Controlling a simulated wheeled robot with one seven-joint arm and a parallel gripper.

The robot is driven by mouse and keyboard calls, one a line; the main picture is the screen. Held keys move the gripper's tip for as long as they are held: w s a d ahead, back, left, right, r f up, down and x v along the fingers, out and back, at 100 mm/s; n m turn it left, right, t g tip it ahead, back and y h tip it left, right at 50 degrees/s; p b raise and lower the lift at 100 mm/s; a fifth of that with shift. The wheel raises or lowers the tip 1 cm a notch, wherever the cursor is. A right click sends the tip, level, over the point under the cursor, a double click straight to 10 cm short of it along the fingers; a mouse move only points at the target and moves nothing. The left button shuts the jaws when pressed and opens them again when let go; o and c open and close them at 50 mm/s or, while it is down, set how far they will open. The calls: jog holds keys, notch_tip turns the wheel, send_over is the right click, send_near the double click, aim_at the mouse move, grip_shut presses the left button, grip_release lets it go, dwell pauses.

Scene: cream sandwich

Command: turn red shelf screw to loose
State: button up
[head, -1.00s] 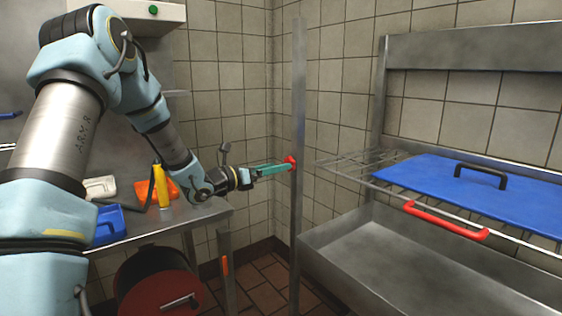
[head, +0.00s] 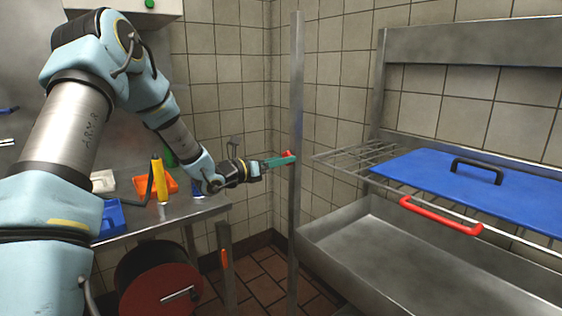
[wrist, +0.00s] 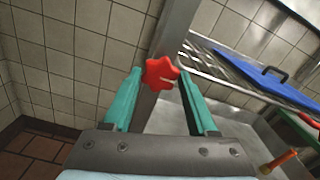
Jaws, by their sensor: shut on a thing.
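The red screw is a star-shaped knob on an upright metal post. It shows in the head view (head: 288,153) and, from close up, in the wrist view (wrist: 160,73). My gripper (head: 281,160) reaches it from the left with green fingers. In the wrist view my gripper (wrist: 160,75) has one finger on each side of the knob and is shut on it. A small pale mark shows on the knob's face. The screw's shaft is hidden behind the knob.
The metal post (head: 296,90) stands beside a wire shelf (head: 355,155) carrying a blue board (head: 440,185) with a black handle. A red handle (head: 440,217) is at the shelf's front, above a steel basin (head: 400,255). A steel table (head: 200,207) with several items stands left.

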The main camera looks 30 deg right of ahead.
jog(key=c, duration=0.6)
jog(key=shift+f+b, duration=0.15)
jog(key=shift+b, duration=0.35)
jog(key=shift+n+b, duration=1)
jog(key=shift+n, duration=15.2)
